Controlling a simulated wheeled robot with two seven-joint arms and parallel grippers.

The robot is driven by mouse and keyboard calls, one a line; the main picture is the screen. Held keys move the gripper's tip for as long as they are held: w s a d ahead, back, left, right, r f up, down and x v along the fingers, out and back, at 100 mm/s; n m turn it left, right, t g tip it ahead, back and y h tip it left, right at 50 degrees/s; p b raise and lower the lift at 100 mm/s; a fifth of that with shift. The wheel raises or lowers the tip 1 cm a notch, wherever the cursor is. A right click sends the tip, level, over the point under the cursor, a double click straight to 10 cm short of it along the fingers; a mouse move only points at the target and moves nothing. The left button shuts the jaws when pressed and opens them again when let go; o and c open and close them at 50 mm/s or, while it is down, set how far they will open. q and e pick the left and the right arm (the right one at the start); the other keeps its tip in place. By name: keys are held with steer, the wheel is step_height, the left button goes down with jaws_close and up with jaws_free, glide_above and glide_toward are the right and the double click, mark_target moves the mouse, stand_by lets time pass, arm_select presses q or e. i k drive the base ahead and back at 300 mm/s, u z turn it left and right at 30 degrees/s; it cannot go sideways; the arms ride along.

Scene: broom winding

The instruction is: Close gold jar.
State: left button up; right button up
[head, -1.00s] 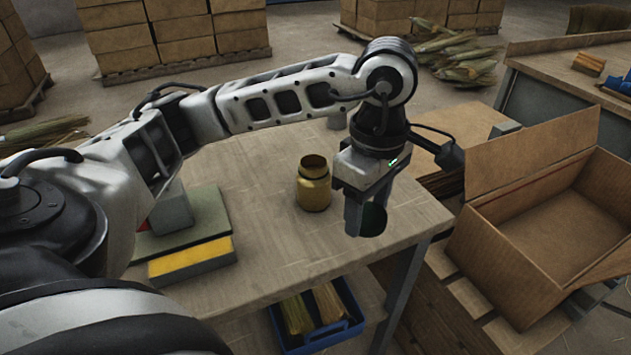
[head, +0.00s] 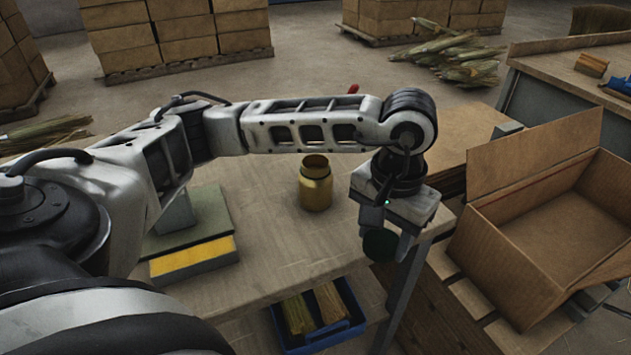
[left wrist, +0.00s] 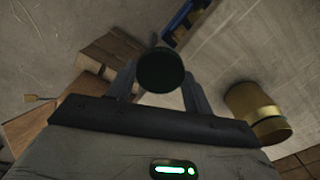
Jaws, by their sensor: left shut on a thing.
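The gold jar (head: 316,186) stands upright on the workbench, its mouth open and facing up. It also shows at the right of the left wrist view (left wrist: 257,110). My left gripper (head: 384,228) is to the right of the jar and nearer to me, by the bench's right front edge. It is shut on a dark round lid (head: 381,246), which is apart from the jar. In the left wrist view the lid (left wrist: 161,71) sits between the two fingers. My right gripper is not in view.
The workbench (head: 270,235) is clear around the jar. A green and yellow block-like fixture (head: 193,260) lies to the left. A blue bin (head: 320,338) is below the bench. An open cardboard box (head: 500,270) stands at the right.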

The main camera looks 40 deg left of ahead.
mark_target(314, 177)
steer(key=u, duration=0.55)
steer(key=k, duration=0.65)
steer(key=u, duration=0.7)
steer(key=i, duration=0.25)
steer(key=z, duration=0.1)
